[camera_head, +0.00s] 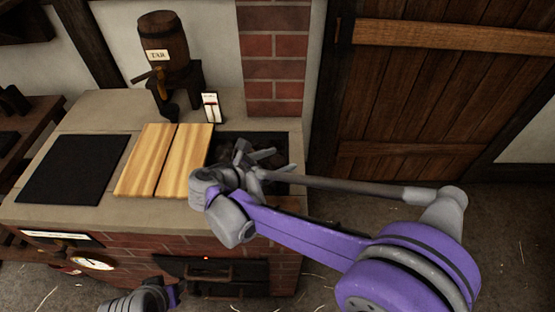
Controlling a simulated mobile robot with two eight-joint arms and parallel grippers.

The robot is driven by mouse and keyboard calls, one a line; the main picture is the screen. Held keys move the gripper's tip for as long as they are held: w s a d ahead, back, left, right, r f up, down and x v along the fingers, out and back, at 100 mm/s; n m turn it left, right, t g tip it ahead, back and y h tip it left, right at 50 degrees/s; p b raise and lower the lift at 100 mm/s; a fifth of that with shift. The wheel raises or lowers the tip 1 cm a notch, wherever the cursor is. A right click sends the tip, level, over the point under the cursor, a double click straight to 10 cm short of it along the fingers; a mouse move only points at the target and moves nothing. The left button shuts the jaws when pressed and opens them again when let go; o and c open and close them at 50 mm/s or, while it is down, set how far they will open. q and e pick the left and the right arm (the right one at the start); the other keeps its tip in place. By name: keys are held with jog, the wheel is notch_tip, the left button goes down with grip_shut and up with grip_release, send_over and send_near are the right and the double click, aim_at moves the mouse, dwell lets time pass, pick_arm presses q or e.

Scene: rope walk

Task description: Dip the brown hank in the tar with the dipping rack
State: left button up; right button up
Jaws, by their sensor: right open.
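A dark wooden barrel (163,42) labelled TAR stands on a dark stand at the back of a brick-fronted stove, with a wooden tap at its front. I cannot make out a brown hank or a dipping rack. My right gripper (243,157) is open over the right part of the stove top, beside a dark recess (283,188). The gripper and wrist partly hide the recess and the dark lumps in it. I see no hank between its fingers. Only a grey and purple part of my left arm shows at the bottom edge; its gripper is not visible.
Two light wooden boards (166,165) lie side by side left of the recess. A black plate (73,170) lies farther left. A small card (211,107) stands behind the boards. A brick pillar (275,60) rises behind.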

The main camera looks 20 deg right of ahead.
grip_shut()
dwell(0.4)
